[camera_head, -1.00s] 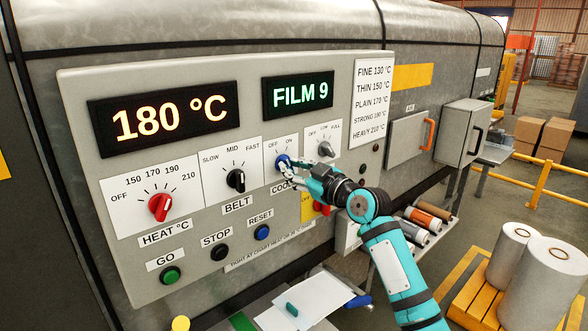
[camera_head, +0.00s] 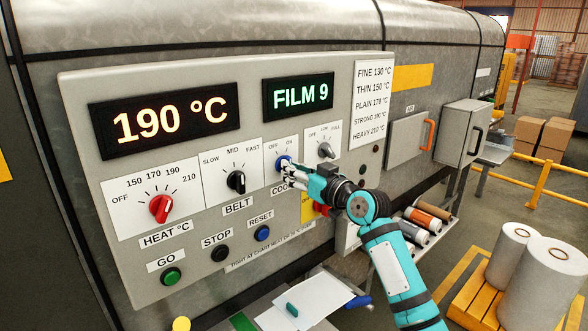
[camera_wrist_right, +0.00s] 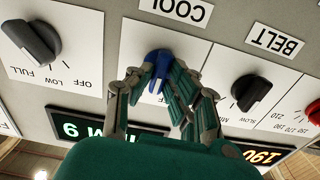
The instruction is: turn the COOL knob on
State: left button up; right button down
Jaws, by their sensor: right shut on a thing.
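The blue COOL knob (camera_head: 281,162) is on a white plate marked OFF and ON, right of the BELT knob. My right gripper (camera_head: 287,169) is at the knob, its fingers covering part of it. In the right wrist view, which is upside down to the panel, the fingers (camera_wrist_right: 160,84) close around the blue knob (camera_wrist_right: 158,64) from both sides. Its white pointer mark shows between the fingers. Which label it points at I cannot tell for sure. My left gripper is not in view.
The black BELT knob (camera_head: 236,181) and red HEAT knob (camera_head: 160,208) are to the left. A grey knob (camera_head: 325,150) with OFF, LOW, FULL is close on the right. The displays read 190 °C (camera_head: 168,119) and FILM 9 (camera_head: 298,96). GO, STOP and RESET buttons lie below.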

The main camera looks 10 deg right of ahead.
jog(key=shift+m+p, duration=0.6)
jog(key=shift+m, duration=1.7)
jog(key=c, duration=1.3)
grip_release()
jog(key=v, duration=1.2)
